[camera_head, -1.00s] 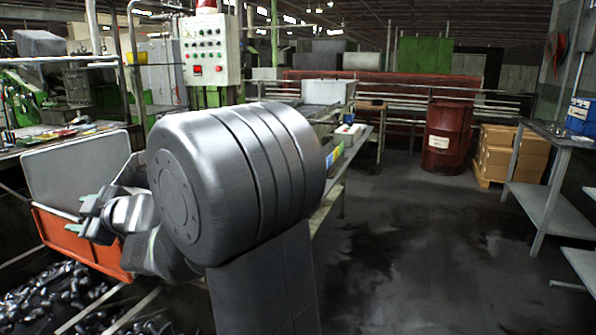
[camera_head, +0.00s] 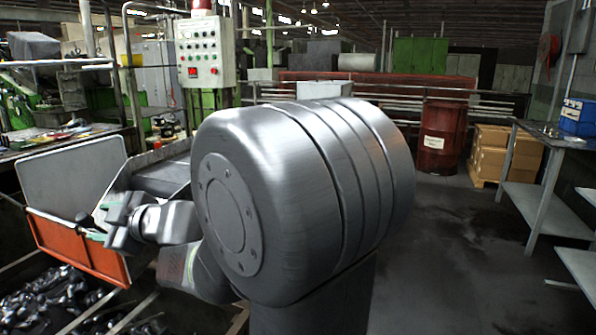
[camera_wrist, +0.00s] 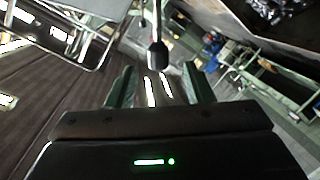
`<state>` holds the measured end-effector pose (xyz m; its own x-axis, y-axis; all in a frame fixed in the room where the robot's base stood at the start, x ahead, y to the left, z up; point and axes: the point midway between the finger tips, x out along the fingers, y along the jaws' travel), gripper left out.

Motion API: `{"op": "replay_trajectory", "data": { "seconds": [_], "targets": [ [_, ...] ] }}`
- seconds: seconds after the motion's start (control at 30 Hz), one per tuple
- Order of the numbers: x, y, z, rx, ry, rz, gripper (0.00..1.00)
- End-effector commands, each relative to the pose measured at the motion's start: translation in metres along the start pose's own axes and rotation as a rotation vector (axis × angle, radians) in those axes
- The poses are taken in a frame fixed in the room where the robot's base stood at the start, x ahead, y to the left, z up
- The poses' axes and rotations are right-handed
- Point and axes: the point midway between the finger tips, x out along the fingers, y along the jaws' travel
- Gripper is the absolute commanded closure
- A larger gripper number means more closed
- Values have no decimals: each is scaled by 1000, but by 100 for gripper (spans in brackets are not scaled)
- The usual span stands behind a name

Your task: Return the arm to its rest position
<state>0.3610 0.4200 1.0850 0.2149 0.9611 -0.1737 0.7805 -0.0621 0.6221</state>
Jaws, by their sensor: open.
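My gripper (camera_wrist: 160,88) is in the wrist view with its two green-lined fingers apart and nothing held between them. In the head view my gripper (camera_head: 92,226) shows at the left, beside the orange bin panel, with its fingertips small and partly hard to make out. The large grey cylinder of my own arm fills the middle of the head view and hides what is behind it. A dark rounded thing on a rod (camera_wrist: 159,52) shows beyond the fingers in the wrist view; I cannot tell what it is.
An orange bin (camera_head: 75,245) and loose metal parts (camera_head: 45,300) lie at lower left. A control panel (camera_head: 206,52) stands behind. A red barrel (camera_head: 441,138), cardboard boxes (camera_head: 503,152) and a metal table (camera_head: 537,200) are at right. The floor between is clear.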

Motion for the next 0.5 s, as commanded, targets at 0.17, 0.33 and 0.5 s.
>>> {"op": "replay_trajectory", "data": {
  "seconds": [0.17, 0.33, 0.5],
  "targets": [
    [-35, 2, -1, 0, -2, 3, 53],
    [-56, 0, 0, 0, -1, -1, 53],
    [-23, -4, 1, 0, 3, -5, 53]
  ]
}}
